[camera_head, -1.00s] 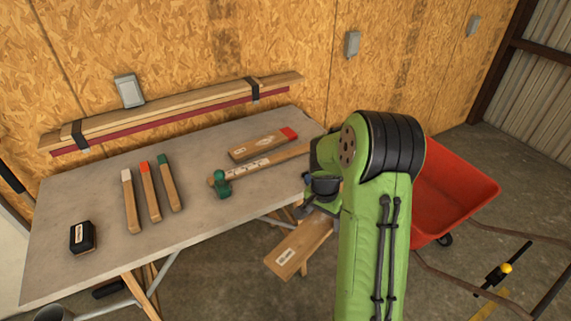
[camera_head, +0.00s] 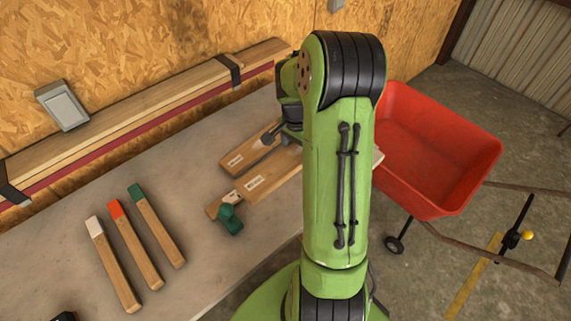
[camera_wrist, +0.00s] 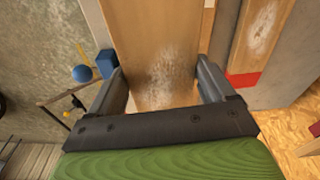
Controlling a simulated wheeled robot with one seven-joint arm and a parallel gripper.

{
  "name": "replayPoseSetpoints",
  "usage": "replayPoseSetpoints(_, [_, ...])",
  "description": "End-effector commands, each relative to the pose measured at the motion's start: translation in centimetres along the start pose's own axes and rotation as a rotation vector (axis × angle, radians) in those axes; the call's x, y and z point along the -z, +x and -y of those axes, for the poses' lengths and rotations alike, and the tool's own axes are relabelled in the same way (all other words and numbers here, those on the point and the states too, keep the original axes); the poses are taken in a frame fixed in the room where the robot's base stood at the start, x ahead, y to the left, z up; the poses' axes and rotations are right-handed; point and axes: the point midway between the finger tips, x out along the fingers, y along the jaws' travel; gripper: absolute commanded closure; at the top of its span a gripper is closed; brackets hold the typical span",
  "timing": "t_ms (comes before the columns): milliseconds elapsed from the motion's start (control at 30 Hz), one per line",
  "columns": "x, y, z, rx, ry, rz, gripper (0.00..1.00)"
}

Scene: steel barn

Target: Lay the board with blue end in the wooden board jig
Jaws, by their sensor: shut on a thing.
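My gripper (camera_wrist: 160,70) is shut on a wooden board (camera_wrist: 155,35), with one finger along each long side. In the head view the board (camera_head: 272,174) lies above the wooden board jig (camera_head: 214,209) and covers most of it. I cannot tell whether it touches the jig. A green clamp (camera_head: 230,219) stands at the jig's left end. My arm hides the board's right part, and its blue end does not show. My gripper (camera_head: 279,137) is partly hidden there.
A red-ended board (camera_wrist: 255,40) lies beside the held one, also in the head view (camera_head: 246,158). Three colour-tipped sticks (camera_head: 140,240) lie on the table (camera_head: 75,190). Strapped planks (camera_head: 130,112) line the wall. A red wheelbarrow (camera_head: 440,150) stands right. A blue block (camera_wrist: 105,63) shows at left.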

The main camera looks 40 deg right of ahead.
Motion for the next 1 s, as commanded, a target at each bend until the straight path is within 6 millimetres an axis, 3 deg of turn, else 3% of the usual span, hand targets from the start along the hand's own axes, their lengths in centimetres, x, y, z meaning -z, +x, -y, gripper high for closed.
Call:
replayPoseSetpoints(200, [-0.7,5.0,-0.1,-0.004,0.000,0.006,0.83])
replayPoseSetpoints(500, [-1.2,9.5,0.0,-0.002,-0.001,0.004,0.83])
replayPoseSetpoints(1000, [-1.3,10.6,0.1,-0.001,0.000,0.000,0.83])
